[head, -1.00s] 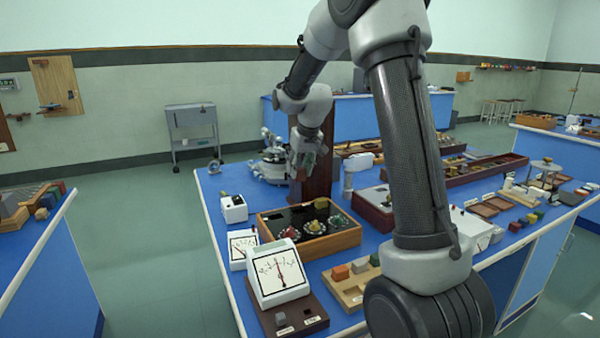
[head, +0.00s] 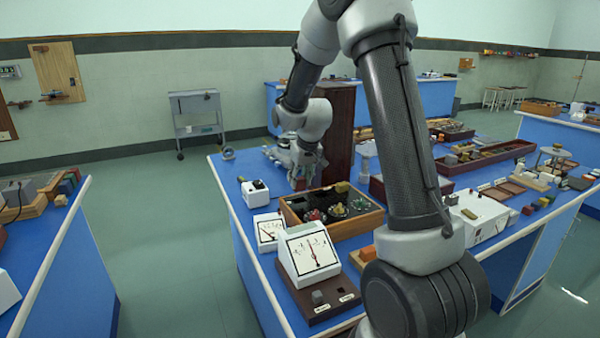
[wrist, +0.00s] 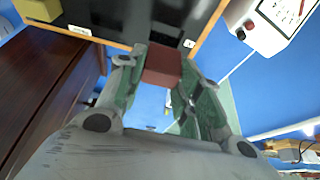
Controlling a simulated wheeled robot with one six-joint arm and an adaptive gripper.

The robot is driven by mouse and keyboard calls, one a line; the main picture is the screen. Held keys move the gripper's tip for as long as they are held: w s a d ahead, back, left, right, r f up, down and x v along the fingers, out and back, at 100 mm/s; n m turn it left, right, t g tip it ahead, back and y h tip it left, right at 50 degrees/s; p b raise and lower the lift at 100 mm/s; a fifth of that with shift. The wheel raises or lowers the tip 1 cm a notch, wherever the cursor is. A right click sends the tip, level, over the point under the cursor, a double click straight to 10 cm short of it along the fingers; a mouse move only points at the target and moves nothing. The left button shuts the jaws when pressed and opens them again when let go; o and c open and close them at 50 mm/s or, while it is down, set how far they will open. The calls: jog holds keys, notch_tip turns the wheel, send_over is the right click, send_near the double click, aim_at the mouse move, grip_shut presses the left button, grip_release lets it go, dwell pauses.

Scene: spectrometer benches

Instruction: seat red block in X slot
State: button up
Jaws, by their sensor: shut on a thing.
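My gripper (wrist: 165,95) is shut on a red-brown block (wrist: 162,66), held between the fingertips in the wrist view. In the head view my gripper (head: 304,172) hangs over the far left part of the blue bench, behind and left of a wooden box (head: 368,224) with a black panel and dials; the block is hard to make out there. In the wrist view the box's rim (wrist: 209,22) is just beyond the block; contact cannot be told. An X slot cannot be identified; the small labels are unreadable.
A white meter (head: 309,254) stands on a dark base at the near bench edge, with a smaller meter (head: 270,231) behind it. A small white device (head: 255,192) stands left of the box. A dark wooden cabinet (head: 338,130) rises beside my gripper. Floor left of the bench is clear.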

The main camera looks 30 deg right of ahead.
aim_at(301, 187)
jog(key=shift+f, duration=2.55)
jog(key=o, duration=1)
jog(key=shift+o, duration=0.2)
jog(key=v, duration=1.2)
